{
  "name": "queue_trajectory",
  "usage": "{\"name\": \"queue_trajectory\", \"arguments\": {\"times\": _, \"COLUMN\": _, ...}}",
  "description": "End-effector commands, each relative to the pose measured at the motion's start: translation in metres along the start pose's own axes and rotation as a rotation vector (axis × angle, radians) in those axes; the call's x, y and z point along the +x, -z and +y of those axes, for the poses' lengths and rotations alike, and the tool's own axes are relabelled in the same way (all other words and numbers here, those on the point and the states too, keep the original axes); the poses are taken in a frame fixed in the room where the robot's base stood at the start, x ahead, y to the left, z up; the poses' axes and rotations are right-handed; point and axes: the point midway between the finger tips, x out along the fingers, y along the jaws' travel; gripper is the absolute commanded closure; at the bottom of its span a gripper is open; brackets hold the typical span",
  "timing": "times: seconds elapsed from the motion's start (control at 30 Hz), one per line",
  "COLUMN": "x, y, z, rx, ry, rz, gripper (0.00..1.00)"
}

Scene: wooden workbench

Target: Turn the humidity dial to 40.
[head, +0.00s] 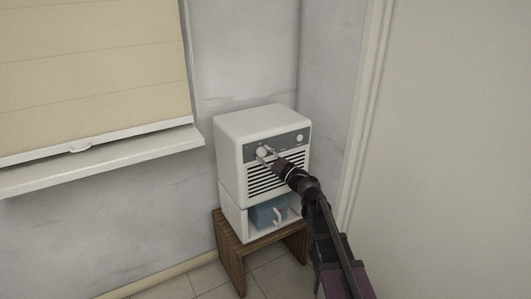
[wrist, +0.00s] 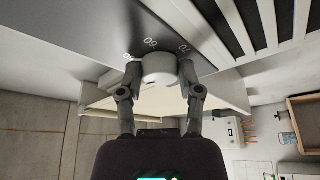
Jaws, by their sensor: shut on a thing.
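The humidity dial (head: 262,151) is a pale round knob on the grey panel of a white dehumidifier (head: 232,160). In the wrist view the dial (wrist: 160,66) sits between the two fingers of my gripper (wrist: 160,73), one against each side. My gripper (head: 267,155) is shut on the dial in the head view too. Several white numbers are printed around the dial, seen rotated; one looks like 60, the others are hard to read. A short dark mark shows on the dial's edge, but I cannot tell its setting.
A second small knob (head: 299,138) is at the panel's right. Dark vent slots (head: 262,179) lie below the panel. A blue water tank (head: 268,214) sits in the lower opening. The unit stands on a wooden stool (head: 232,256) in a corner; a windowsill (head: 110,155) is left.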

Motion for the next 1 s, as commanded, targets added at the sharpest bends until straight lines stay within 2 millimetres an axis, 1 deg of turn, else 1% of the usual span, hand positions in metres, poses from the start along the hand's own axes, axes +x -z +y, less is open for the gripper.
{"name": "queue_trajectory", "arguments": {"times": 0.03, "x": 0.0027, "y": -0.0022, "z": 0.0058, "rx": -0.027, "ry": 0.005, "rz": -0.006, "gripper": 1.00}}
{"name": "queue_trajectory", "arguments": {"times": 0.3, "x": 0.0023, "y": -0.0030, "z": 0.0056, "rx": -0.145, "ry": 0.053, "rz": -0.006, "gripper": 1.00}}
{"name": "queue_trajectory", "arguments": {"times": 0.5, "x": 0.0021, "y": -0.0035, "z": 0.0050, "rx": -0.175, "ry": 0.065, "rz": -0.007, "gripper": 1.00}}
{"name": "queue_trajectory", "arguments": {"times": 0.83, "x": 0.0020, "y": -0.0036, "z": 0.0046, "rx": -0.177, "ry": 0.066, "rz": -0.007, "gripper": 1.00}}
{"name": "queue_trajectory", "arguments": {"times": 0.87, "x": 0.0020, "y": -0.0036, "z": 0.0046, "rx": -0.177, "ry": 0.066, "rz": -0.007, "gripper": 0.50}}
{"name": "queue_trajectory", "arguments": {"times": 0.9, "x": 0.0019, "y": -0.0035, "z": 0.0045, "rx": -0.177, "ry": 0.066, "rz": -0.006, "gripper": 0.38}}
{"name": "queue_trajectory", "arguments": {"times": 0.97, "x": 0.0018, "y": -0.0031, "z": 0.0041, "rx": -0.177, "ry": 0.067, "rz": -0.005, "gripper": 0.20}}
{"name": "queue_trajectory", "arguments": {"times": 1.0, "x": 0.0017, "y": -0.0027, "z": 0.0038, "rx": -0.177, "ry": 0.068, "rz": -0.005, "gripper": 0.19}}
